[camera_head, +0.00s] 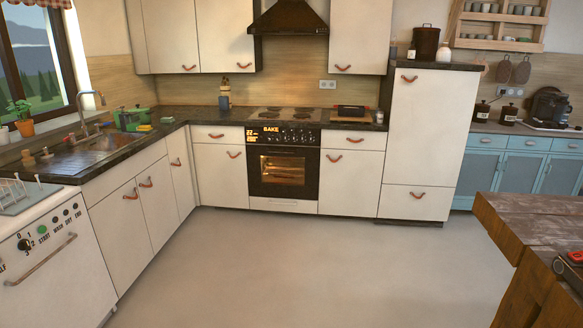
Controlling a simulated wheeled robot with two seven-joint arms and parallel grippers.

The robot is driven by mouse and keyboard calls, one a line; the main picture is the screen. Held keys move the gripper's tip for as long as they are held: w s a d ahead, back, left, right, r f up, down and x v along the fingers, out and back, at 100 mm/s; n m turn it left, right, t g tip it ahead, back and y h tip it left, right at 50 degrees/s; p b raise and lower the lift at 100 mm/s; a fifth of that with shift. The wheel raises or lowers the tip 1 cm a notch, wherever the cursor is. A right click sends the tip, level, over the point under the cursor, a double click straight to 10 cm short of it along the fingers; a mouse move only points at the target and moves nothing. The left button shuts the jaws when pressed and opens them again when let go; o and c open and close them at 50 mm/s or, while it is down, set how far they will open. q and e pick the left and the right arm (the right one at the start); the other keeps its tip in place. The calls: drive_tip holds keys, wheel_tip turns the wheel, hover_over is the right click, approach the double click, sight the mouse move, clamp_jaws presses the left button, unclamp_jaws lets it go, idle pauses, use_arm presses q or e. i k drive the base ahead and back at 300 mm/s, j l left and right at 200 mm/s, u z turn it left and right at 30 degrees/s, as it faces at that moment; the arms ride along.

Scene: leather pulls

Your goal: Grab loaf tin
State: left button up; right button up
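No thing in view is clearly a loaf tin. A dark, low rectangular object (351,111) sits on a wooden board on the counter right of the hob; it is too small to tell whether it is a tin. The oven (284,165) under the hob is closed, with its display lit and a warm glow behind the glass. Something inside the oven shows only as a blurred shape. Neither of my grippers is in view.
The grey floor (300,265) in the middle is clear. A wooden table (530,215) stands at the right, with dark and red items at its edge. A white dishwasher (50,265) is at the left. A tall white cabinet (427,140) stands right of the oven.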

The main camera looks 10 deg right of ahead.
sight(358, 111)
drive_tip(key=i+l+z, duration=0.25)
drive_tip(key=i, duration=0.7)
drive_tip(key=i+j+z, duration=0.15)
drive_tip(key=i+z, duration=0.15)
drive_tip(key=i, duration=0.65)
drive_tip(key=i+u, duration=0.1)
drive_tip(key=i, duration=1.05)
drive_tip(key=i+l+u, duration=0.1)
drive_tip(key=i, duration=1.1)
drive_tip(key=l, duration=0.1)
